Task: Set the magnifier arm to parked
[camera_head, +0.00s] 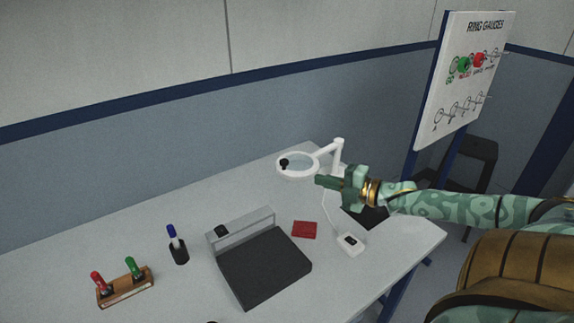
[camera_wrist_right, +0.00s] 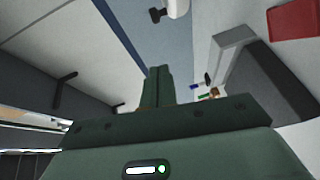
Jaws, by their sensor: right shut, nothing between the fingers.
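The magnifier arm (camera_head: 338,155) is white and stands at the back right of the table. Its round lens ring (camera_head: 297,164) reaches out to the left and has a black knob on its left part. My right gripper (camera_head: 322,181) is shut and empty, just in front of and below the ring in the head view. I cannot tell whether it touches the magnifier. In the right wrist view its closed fingers (camera_wrist_right: 160,84) point up the picture. A white piece with a black knob (camera_wrist_right: 170,10), likely part of the magnifier, shows at the top edge. My left gripper is out of view.
On the table (camera_head: 200,200) are a dark plate with a grey back block (camera_head: 264,265), a red pad (camera_head: 304,229), a white switch box (camera_head: 350,243), a marker in a black holder (camera_head: 177,245) and a wooden rack (camera_head: 125,287) with red and green handled tools. A ring gauge board (camera_head: 450,110) stands right.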

